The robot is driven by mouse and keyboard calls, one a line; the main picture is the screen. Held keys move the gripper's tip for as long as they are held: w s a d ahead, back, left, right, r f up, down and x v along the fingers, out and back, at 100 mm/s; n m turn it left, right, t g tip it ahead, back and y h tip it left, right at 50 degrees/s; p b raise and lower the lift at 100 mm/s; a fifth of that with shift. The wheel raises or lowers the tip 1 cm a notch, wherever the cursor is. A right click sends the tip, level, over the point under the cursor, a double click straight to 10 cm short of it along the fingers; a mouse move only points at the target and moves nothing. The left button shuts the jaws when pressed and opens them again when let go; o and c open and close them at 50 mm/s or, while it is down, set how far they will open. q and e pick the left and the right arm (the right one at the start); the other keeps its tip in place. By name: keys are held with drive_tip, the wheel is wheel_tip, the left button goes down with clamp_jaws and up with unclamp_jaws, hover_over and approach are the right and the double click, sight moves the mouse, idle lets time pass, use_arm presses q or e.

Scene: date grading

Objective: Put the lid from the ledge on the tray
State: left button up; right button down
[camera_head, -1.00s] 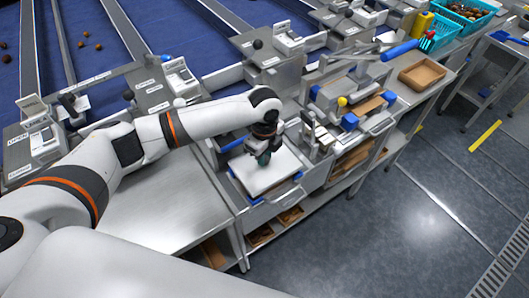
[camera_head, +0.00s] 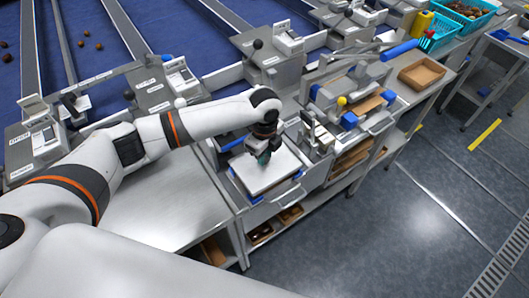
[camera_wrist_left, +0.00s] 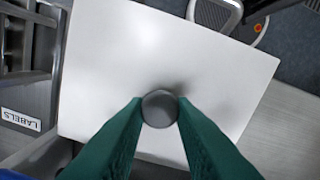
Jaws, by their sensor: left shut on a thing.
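The lid (camera_head: 262,176) is a flat white panel, and it also fills most of the left wrist view (camera_wrist_left: 120,50). A round grey knob (camera_wrist_left: 160,108) stands at its middle. My left gripper (camera_head: 263,157) is over the lid, and its green fingers (camera_wrist_left: 158,112) are shut on the knob. The lid lies over the blue-cornered station at the counter's front; the tray under it is hidden, and I cannot tell whether the lid touches it. My right gripper is not in view.
A blue-cornered fixture with a yellow knob (camera_head: 342,101) stands to the right of the lid. An open brown box (camera_head: 422,73) sits farther right on the counter. The steel tabletop (camera_head: 165,205) left of the lid is clear. A label holder marked LABELS (camera_wrist_left: 22,118) is close to the lid's left side.

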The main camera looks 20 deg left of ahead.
use_arm(q)
drive_tip(key=shift+f, duration=0.7)
idle(0.7)
drive_tip(key=o, duration=1)
drive_tip(key=shift+o, duration=0.7)
drive_tip(key=o, duration=0.3)
drive_tip(key=shift+r, duration=0.1)
wheel_tip(320, 180, up, 7)
drive_tip(key=p, duration=0.7)
